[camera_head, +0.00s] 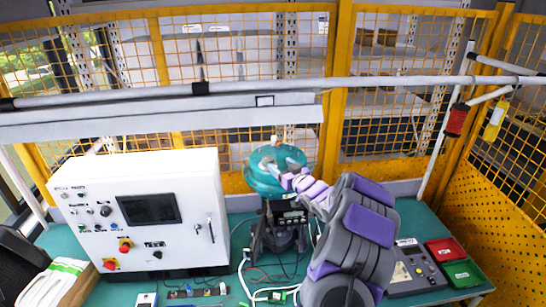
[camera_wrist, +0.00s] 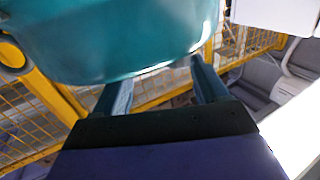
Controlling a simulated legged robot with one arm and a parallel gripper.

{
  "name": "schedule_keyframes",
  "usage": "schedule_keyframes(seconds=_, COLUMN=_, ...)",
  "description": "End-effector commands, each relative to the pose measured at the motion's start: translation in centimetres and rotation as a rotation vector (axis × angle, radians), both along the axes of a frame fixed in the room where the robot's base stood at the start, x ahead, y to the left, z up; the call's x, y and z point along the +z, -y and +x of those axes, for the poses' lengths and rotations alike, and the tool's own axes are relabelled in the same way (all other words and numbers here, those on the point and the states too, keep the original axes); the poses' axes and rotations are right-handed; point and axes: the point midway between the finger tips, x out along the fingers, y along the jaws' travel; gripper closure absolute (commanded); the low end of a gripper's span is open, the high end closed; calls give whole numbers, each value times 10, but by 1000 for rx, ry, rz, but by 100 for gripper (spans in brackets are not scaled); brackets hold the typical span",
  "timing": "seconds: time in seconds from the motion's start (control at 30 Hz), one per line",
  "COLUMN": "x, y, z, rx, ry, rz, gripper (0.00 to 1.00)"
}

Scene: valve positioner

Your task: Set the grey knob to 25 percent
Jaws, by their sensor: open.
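I cannot pick out a grey knob with certainty in either view. The white control box (camera_head: 140,215) at the left carries a small dark round knob (camera_head: 105,211), a screen and several buttons. My gripper (camera_head: 268,165) is at the rounded teal housing (camera_head: 262,184) in the middle, well right of the box. In the wrist view my gripper (camera_wrist: 160,75) has its two fingers apart, with nothing seen held. The teal housing (camera_wrist: 120,35) fills the upper part there, close to the fingertips. I cannot tell whether they touch it.
A dark device (camera_head: 280,230) stands below the teal housing. Cables lie on the green table (camera_head: 228,290). A grey instrument case (camera_head: 413,270) and red and green trays (camera_head: 462,272) are at the right. A yellow mesh fence (camera_head: 390,60) and a horizontal bar (camera_head: 400,82) are behind.

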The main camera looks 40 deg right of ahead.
Motion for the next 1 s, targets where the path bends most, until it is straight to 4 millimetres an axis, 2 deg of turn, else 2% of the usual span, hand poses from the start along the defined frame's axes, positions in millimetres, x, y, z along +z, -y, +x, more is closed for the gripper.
schedule_keyframes(seconds=0.03, x=3, y=-7, z=10, rx=6, ry=1, rz=-3, gripper=27)
schedule_keyframes(seconds=0.17, x=6, y=-11, z=30, rx=7, ry=2, rz=-7, gripper=27)
schedule_keyframes(seconds=0.43, x=1, y=6, z=58, rx=7, ry=2, rz=0, gripper=27)
schedule_keyframes(seconds=0.63, x=-2, y=10, z=65, rx=6, ry=0, rz=5, gripper=27)
schedule_keyframes(seconds=0.87, x=0, y=6, z=66, rx=4, ry=1, rz=2, gripper=27)
schedule_keyframes(seconds=1.0, x=2, y=3, z=65, rx=4, ry=2, rz=-1, gripper=38)
